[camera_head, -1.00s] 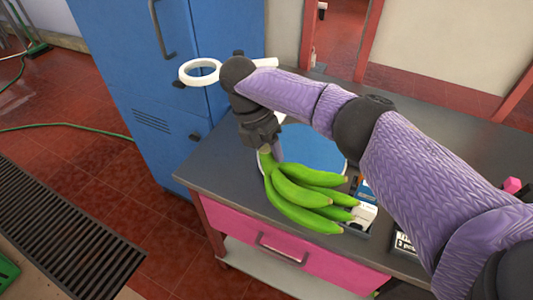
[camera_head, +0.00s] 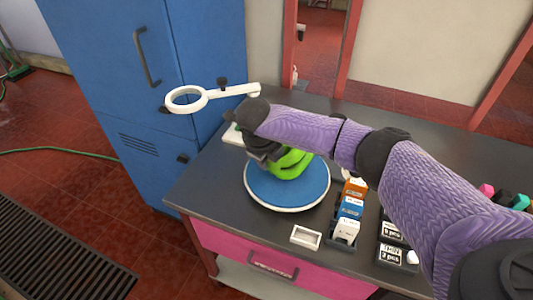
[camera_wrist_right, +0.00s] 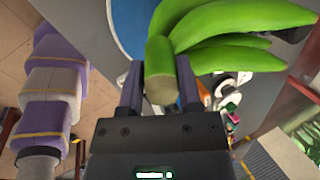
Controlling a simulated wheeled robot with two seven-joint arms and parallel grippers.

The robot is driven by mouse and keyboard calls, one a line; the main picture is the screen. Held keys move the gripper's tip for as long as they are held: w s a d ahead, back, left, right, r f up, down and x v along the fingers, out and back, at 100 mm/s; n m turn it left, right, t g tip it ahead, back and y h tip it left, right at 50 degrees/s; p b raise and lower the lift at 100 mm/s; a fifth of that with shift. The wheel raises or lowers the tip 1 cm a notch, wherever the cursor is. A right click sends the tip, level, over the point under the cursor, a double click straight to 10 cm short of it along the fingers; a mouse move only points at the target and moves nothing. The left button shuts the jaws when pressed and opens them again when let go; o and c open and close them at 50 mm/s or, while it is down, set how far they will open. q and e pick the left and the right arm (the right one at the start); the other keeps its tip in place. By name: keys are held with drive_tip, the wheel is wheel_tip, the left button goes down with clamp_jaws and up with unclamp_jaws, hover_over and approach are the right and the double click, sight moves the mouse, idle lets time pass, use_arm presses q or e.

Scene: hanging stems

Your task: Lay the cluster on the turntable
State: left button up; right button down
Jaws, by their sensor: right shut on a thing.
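The green banana cluster (camera_head: 293,163) is over the blue turntable (camera_head: 285,196) with its pale rim, partly hidden behind my right gripper (camera_head: 270,160). I cannot tell whether the cluster touches the disc. In the right wrist view my right gripper (camera_wrist_right: 159,75) is shut on the cluster's thick cut stem, which lies between the two fingers. The bananas (camera_wrist_right: 225,28) fan out from there to the upper right, and part of the blue turntable (camera_wrist_right: 127,25) shows behind them. My left gripper is not in view.
A white ring-shaped magnifier (camera_head: 187,99) stands out over the bench's left rear. Right of the turntable are a tray of small boxes (camera_head: 350,208) and labelled dark boxes (camera_head: 391,243). A small white tray (camera_head: 306,237) lies in front. The front left bench top is clear.

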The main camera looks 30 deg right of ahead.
drive_tip(key=shift+f+b, duration=0.3)
drive_tip(key=shift+f, duration=0.75)
drive_tip(key=shift+f, duration=0.3)
drive_tip(key=shift+c, duration=1)
unclamp_jaws()
